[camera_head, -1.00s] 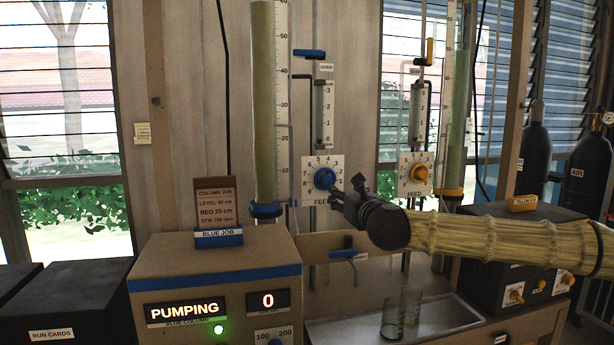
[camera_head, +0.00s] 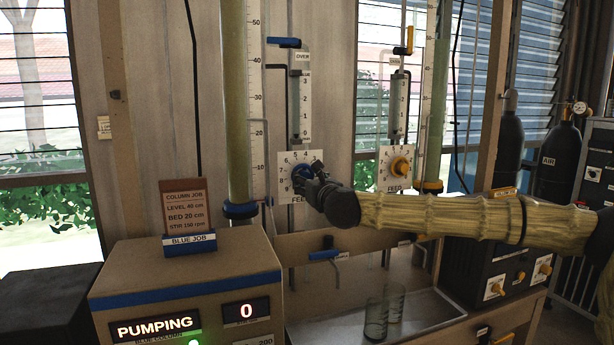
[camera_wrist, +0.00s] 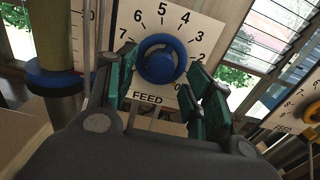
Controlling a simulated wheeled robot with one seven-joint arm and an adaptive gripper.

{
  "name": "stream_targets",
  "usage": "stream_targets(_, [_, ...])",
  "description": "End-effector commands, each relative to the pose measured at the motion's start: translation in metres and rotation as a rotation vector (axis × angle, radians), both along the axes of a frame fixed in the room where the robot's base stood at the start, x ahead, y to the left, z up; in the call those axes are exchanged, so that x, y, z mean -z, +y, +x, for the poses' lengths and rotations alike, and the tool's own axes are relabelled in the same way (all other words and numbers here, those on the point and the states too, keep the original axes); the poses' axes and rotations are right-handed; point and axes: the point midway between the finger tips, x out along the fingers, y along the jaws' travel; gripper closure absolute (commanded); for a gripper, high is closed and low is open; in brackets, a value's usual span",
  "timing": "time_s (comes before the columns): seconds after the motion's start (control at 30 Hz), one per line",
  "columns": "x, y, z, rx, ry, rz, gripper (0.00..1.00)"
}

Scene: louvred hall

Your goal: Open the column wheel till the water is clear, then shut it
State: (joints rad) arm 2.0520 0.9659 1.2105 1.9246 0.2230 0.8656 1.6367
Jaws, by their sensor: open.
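In the wrist view the wheel (camera_wrist: 161,60) is a blue ring with a blue hub. My gripper (camera_head: 316,180) is at the wheel, and its fingers (camera_wrist: 163,88) are spread on either side of the wheel's lower half. I cannot tell whether they touch it. The blue-based column (camera_head: 235,110) holds greenish, cloudy-looking liquid beside a centimetre scale. A narrow gauge tube (camera_head: 299,105) marked OVER stands above the dial.
A control box (camera_head: 185,275) at the front reads PUMPING and 0, with a lit green lamp. A job card (camera_head: 186,208) says level 40 cm. A yellow wheel (camera_head: 400,166) and second column stand at right. Glasses (camera_head: 376,318) stand in a tray below.

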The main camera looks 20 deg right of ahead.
Motion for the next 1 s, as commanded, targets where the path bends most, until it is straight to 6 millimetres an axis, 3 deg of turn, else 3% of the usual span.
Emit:
stream_targets(0.2, [-0.001,-0.001,0.021,0.002,0.001,0.0,0.48])
stream_targets(1.0, [-0.003,-0.003,0.039,0.006,-0.004,0.0,0.48])
